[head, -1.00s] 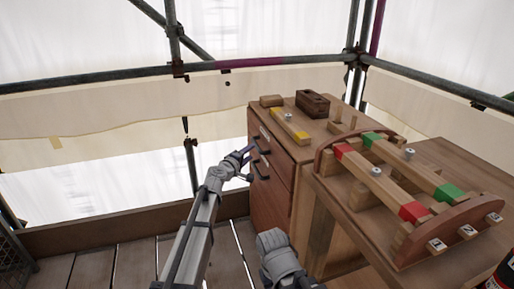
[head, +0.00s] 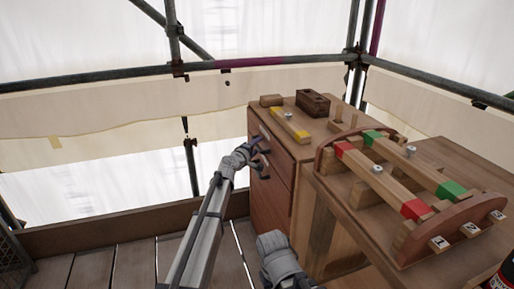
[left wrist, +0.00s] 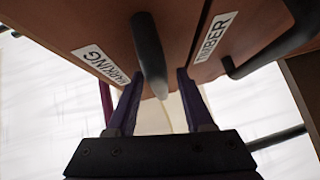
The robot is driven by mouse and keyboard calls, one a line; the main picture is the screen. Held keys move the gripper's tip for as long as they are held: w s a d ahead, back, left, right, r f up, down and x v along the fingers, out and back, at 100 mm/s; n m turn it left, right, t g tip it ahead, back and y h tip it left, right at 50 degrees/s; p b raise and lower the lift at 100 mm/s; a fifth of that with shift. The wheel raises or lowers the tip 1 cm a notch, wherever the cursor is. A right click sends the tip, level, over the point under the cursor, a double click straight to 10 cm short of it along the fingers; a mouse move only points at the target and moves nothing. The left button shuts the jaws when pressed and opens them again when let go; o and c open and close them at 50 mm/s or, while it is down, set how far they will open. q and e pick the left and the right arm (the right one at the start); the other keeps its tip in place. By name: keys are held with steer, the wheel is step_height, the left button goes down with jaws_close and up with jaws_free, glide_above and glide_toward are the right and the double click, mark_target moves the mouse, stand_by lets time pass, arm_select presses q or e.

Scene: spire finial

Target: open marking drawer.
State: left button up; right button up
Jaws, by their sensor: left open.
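The marking drawer (left wrist: 90,25) is a brown wooden front with a white label reading MARKING (left wrist: 100,65), upside down in the left wrist view. Its dark bar handle (left wrist: 150,50) reaches down between the fingers of my left gripper (left wrist: 158,90). The gripper is open, with one finger on each side of the handle and visible gaps. In the head view my left gripper (head: 261,158) is at the drawer fronts of the wooden cabinet (head: 270,205). The drawer looks closed. My right gripper is out of view.
A dark brown block (head: 313,102) and a yellow-marked bar (head: 290,126) lie on the cabinet. A wooden jig (head: 440,235) stands to the right.

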arm_select(q)
steer(key=shift+c, duration=0.4)
jaws_close()
stand_by(0.9)
